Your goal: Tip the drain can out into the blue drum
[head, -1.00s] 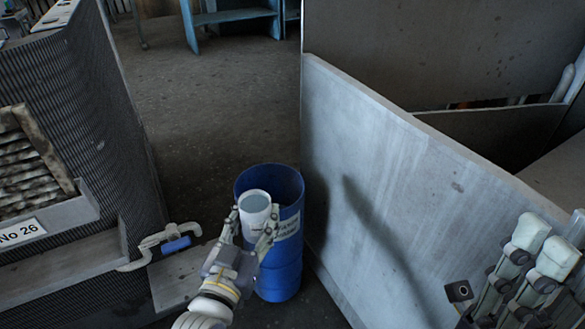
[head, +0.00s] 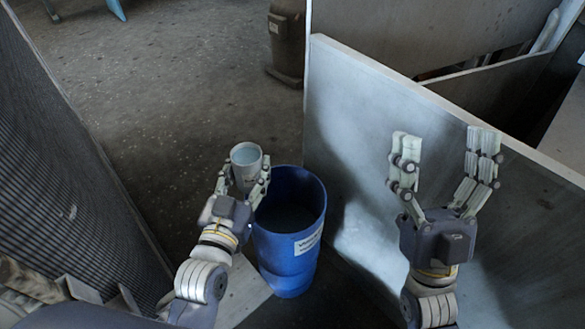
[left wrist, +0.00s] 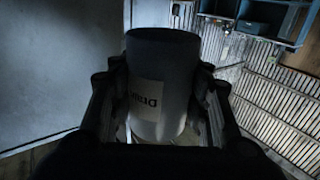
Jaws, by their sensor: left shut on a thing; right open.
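The drain can (head: 246,156) is a pale grey cylinder with liquid showing at its open top. My left gripper (head: 243,180) is shut on the drain can and holds it about upright, at the upper left of the blue drum. In the left wrist view, the drain can (left wrist: 161,75) stands between the fingers, with part of a dark-lettered label showing. The blue drum (head: 287,265) stands open on the floor with a white label on its side; its inside looks dark. My right gripper (head: 436,170) is open and empty, in front of the grey panel.
A tall grey panel (head: 345,130) stands close to the right of the drum. A ribbed dark housing wall (head: 60,140) is on the left. A dark bin (head: 287,45) stands farther back. The floor (head: 180,80) behind the can is clear.

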